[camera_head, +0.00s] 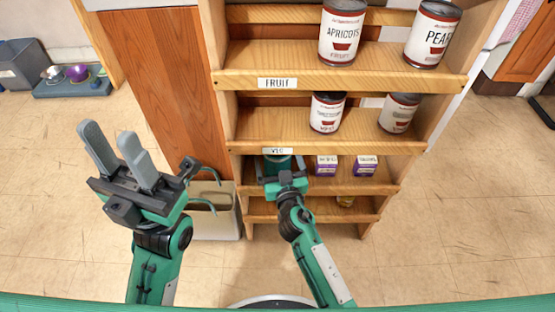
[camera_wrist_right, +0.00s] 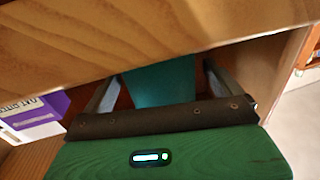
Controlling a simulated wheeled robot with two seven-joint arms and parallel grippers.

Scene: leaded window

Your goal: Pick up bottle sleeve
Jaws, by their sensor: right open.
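A teal object that looks like the bottle sleeve (camera_head: 276,162) stands on the shelf under the "VEG" label. It also shows as a teal surface in the right wrist view (camera_wrist_right: 158,84), partly hidden by the shelf board above and my gripper's base. My right gripper (camera_head: 281,168) reaches into that shelf, with its fingers open on either side of the teal object. In the wrist view a gap shows between the object and the right-hand finger; contact on the left side is unclear. My left gripper (camera_head: 107,138) is open and empty, left of the shelf and away from it.
The wooden shelf unit (camera_head: 330,82) holds cans (camera_head: 342,32) above. Purple-and-white boxes (camera_head: 326,165) stand right of the teal object; one shows close by in the wrist view (camera_wrist_right: 40,112). A pale bin (camera_head: 213,222) stands on the floor left of the unit.

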